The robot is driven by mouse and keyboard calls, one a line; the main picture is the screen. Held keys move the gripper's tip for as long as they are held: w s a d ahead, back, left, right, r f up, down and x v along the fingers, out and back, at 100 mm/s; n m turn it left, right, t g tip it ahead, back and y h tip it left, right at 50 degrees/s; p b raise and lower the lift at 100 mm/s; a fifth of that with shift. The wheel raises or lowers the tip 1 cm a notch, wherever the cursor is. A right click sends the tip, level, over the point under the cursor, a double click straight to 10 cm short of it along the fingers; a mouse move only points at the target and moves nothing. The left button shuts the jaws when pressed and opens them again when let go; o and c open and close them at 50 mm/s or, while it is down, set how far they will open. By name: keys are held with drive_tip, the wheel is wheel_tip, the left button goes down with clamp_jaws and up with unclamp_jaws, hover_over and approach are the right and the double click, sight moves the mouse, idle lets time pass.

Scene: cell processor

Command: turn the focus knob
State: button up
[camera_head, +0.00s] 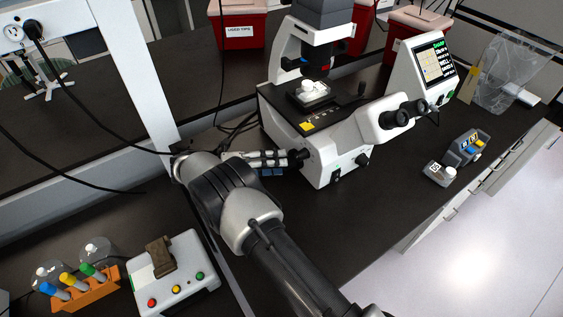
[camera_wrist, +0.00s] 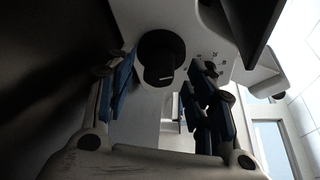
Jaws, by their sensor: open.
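The white microscope (camera_head: 330,150) stands on the dark bench. A black round knob (camera_head: 298,157), likely the focus knob, sticks out from its left side. My gripper (camera_head: 284,163) reaches this side, with its fingertips close to the knob. In the wrist view, my gripper (camera_wrist: 160,85) is open, with blue pads on both fingers. The knob (camera_wrist: 161,58) lies between the fingertips, with a gap showing on each side. Nothing is held. I cannot tell how far the fingertips overlap the knob in depth.
The microscope's eyepieces (camera_head: 396,115) and a screen (camera_head: 434,65) are at the right. A button box (camera_head: 180,285) and an orange tube rack (camera_head: 82,290) sit at the lower left. Red bins (camera_head: 237,25) stand behind. A white post (camera_head: 125,65) rises left of my arm.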

drive_tip(key=shift+v, duration=2.7)
